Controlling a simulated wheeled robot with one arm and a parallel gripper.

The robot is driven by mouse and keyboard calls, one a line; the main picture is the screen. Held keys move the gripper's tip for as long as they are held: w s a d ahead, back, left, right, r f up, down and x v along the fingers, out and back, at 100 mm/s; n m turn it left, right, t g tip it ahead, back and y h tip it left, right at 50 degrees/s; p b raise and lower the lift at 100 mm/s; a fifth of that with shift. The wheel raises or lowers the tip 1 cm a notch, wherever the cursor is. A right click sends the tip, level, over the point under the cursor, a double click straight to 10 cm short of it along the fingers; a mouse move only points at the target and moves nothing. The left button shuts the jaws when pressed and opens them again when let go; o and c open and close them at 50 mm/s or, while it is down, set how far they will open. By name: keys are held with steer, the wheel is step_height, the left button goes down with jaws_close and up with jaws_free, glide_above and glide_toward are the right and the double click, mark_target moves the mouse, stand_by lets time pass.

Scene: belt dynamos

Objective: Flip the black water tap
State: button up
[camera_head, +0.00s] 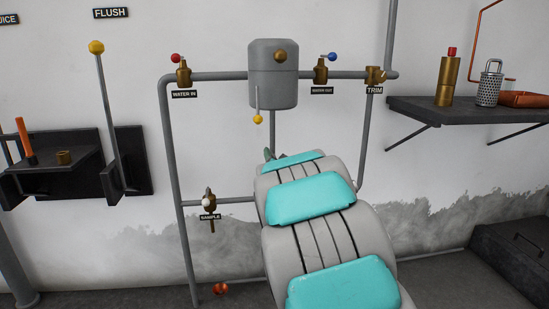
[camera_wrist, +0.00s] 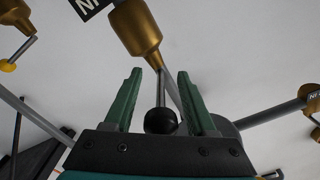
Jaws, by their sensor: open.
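The black tap's round knob (camera_wrist: 161,121) shows in the wrist view, at the end of a thin grey lever (camera_wrist: 161,88) that runs from a brass valve body (camera_wrist: 136,30). My gripper (camera_wrist: 159,75) is open, its two green fingers on either side of the lever. The knob appears near the base of the fingers, with gaps at both sides; I cannot tell whether it touches the palm. In the head view my grey and turquoise arm hides the black tap, and only a small dark green piece of my gripper (camera_head: 268,154) shows past it.
In the head view, red (camera_head: 176,58), blue (camera_head: 332,56) and white (camera_head: 207,203) tap knobs sit on grey pipes around a tank (camera_head: 273,80). A yellow-tipped lever (camera_head: 258,105) hangs in front of the tank. A shelf (camera_head: 470,108) with a bottle juts out at right.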

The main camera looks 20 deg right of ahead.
steer(key=shift+w, duration=0.1)
jaws_close()
stand_by(0.4)
stand_by(1.0)
